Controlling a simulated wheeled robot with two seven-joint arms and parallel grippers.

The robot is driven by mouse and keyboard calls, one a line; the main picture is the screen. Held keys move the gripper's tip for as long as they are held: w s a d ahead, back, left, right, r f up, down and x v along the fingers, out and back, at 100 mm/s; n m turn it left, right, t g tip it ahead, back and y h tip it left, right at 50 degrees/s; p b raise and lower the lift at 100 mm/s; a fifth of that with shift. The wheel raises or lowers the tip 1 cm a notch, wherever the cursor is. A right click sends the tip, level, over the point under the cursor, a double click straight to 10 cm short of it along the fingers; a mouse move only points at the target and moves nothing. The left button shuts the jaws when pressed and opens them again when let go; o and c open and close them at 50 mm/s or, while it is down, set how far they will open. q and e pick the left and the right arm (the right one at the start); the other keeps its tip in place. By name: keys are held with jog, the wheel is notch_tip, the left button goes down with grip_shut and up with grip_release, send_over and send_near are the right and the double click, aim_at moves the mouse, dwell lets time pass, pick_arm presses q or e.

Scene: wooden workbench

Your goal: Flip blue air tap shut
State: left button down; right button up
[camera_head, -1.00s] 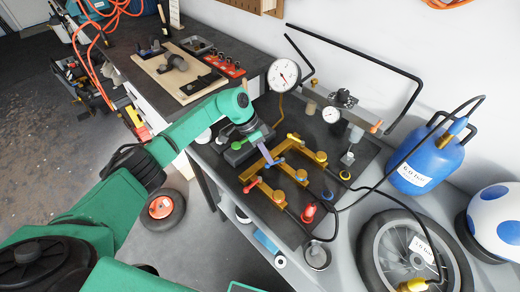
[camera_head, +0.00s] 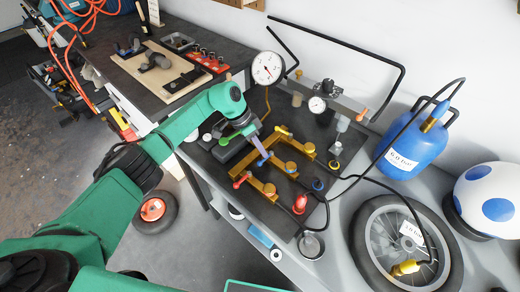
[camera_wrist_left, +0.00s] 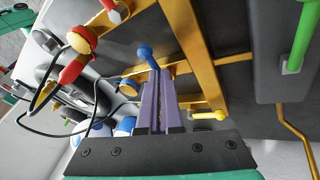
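The blue air tap (camera_head: 262,161) is a small lever on the brass manifold (camera_head: 264,187). In the left wrist view its blue lever (camera_wrist_left: 148,56), with a round knob at the end, shows just past my fingertips. My left gripper (camera_head: 266,155) has purple fingers close together, with only a thin gap between them, and they point down at the blue lever. In the left wrist view the fingertips (camera_wrist_left: 157,76) overlap the lever's near end. I cannot tell whether they touch it. My right gripper is not in view.
A red tap (camera_head: 241,180) and a yellow tap (camera_head: 284,131) sit on the manifold either side, and a green lever (camera_head: 231,141) lies beside my gripper. A dial gauge (camera_head: 267,68) stands behind. A black hose, a wheel (camera_head: 377,239) and a blue tank (camera_head: 412,148) are at right.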

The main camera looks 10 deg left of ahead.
pick_arm(q)
jog(key=b+v, duration=0.3)
jog(key=v, duration=1.1)
jog(key=shift+r, duration=0.25)
jog(key=shift+w, duration=0.1)
